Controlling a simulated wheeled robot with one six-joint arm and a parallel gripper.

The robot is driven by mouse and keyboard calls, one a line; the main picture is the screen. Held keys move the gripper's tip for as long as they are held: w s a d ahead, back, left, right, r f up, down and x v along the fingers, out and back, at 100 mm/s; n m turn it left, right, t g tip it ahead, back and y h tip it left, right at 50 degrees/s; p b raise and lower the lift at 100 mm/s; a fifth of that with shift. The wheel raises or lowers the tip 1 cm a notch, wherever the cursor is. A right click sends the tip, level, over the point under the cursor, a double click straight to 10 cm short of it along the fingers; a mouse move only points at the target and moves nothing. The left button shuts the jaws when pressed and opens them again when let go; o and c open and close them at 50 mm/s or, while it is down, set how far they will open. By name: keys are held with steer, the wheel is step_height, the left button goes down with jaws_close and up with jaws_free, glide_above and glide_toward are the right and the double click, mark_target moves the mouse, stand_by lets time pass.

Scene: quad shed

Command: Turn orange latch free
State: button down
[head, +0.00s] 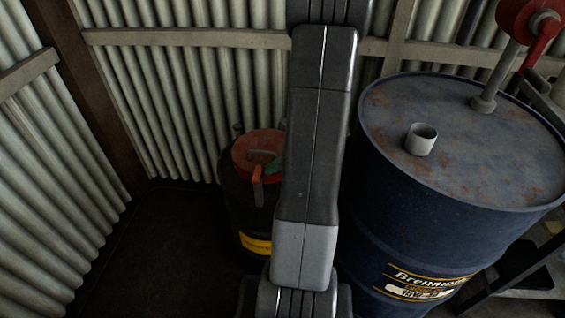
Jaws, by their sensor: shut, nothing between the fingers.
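A dark drum with a red lid (256,147) stands on the floor just left of the middle, partly hidden behind my arm. An orange latch (258,186) hangs down at the front of the lid, below a dark fitting on top. A small green part (275,168) shows right of the latch, at the edge of my arm. The drum's lower body carries a yellow band (255,243). My gripper does not show; my arm stands upright across the middle and hides the drum's right side.
A large blue oil barrel (400,225) with a rusty top stands close on the right. It bears a grey cup (421,139) and a red hand pump (525,25). Corrugated walls (50,200) enclose the left and back. Dark floor (165,250) is clear left of the drum.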

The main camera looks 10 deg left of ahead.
mark_target(261, 166)
steer(key=shift+a+f, duration=0.2)
steer(key=shift+a, duration=0.05)
steer(key=shift+w+a+n+g+p, duration=0.15)
steer(key=shift+w+n+g+p, duration=0.15)
steer(key=shift+n+g+p, duration=0.6)
steer(key=shift+w+r+n, duration=0.1)
steer(key=shift+n, duration=0.3)
steer(key=n+g+p, duration=0.1)
steer(key=w+a+n+g+h, duration=0.1)
steer(key=n+g, duration=0.1)
steer(key=shift+n+p, duration=0.3)
steer(key=shift+p, duration=0.1)
steer(key=shift+w+a+p, duration=0.2)
steer(key=shift+a+p, duration=0.05)
steer(key=shift+p, duration=0.05)
steer(key=shift+w+a, duration=0.1)
steer(key=shift+a, duration=0.15)
stand_by(0.4)
